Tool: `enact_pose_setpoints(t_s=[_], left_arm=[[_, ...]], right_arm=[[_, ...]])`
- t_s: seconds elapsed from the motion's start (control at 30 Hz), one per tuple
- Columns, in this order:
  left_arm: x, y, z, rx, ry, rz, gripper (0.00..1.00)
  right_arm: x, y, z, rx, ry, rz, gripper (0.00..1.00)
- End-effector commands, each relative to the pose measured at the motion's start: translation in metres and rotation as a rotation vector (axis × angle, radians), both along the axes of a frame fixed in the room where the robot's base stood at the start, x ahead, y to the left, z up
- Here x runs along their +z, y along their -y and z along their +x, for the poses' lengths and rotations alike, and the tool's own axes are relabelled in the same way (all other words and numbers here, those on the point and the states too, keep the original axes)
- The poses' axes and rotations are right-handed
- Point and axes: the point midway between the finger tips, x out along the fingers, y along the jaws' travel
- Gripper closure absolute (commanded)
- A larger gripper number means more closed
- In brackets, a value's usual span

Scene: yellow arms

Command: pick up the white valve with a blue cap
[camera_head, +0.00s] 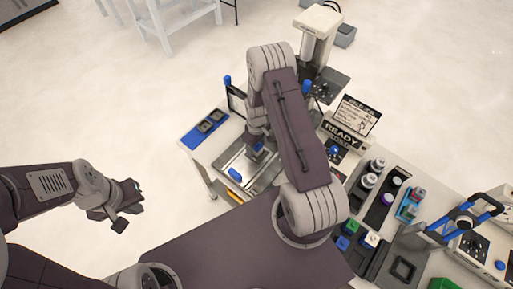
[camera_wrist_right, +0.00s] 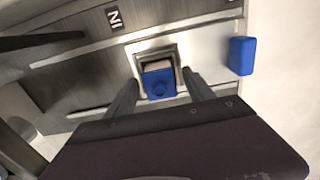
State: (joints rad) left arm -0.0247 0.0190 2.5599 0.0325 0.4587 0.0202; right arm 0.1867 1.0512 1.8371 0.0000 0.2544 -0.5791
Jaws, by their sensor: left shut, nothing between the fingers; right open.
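The valve with a blue cap (camera_wrist_right: 158,84) sits in a square grey fixture in the right wrist view, with a pale part showing just behind the blue. My right gripper (camera_wrist_right: 160,92) is open, with one finger on each side of the valve; I cannot tell whether they touch it. In the head view, my right gripper (camera_head: 256,150) points down over the metal tray (camera_head: 264,181), and its arm hides much of the spot. My left gripper (camera_head: 128,204) is shut and empty, off to the left above the floor.
A READY sign (camera_head: 342,134) and racks of capped containers (camera_head: 387,196) stand right.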

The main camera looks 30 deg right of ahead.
Motion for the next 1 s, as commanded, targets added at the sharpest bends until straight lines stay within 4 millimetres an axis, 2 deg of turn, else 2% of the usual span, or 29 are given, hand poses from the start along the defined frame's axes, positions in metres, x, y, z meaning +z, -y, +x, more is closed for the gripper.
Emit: enact_pose_setpoints(t_s=[0.2,0.4,0.43,0.77,1.0], left_arm=[[0.0,0.0,0.0,0.0,0.0,0.0,1.0],[0.0,0.0,0.0,0.0,0.0,0.0,1.0],[0.0,0.0,0.0,0.0,0.0,0.0,1.0],[-0.003,0.0,0.0,0.0,0.0,0.0,1.0],[-0.016,0.0,0.0,0.0,0.0,0.0,1.0]], right_arm=[[-0.002,0.0,0.001,0.0,0.002,0.0,0.38],[-0.001,0.0,0.0,0.0,0.001,-0.001,0.94],[-0.001,0.0,0.0,0.0,0.001,-0.001,1.0],[0.002,0.0,0.001,0.0,0.001,-0.001,1.0],[0.031,0.0,0.002,0.0,0.007,-0.001,1.0]])
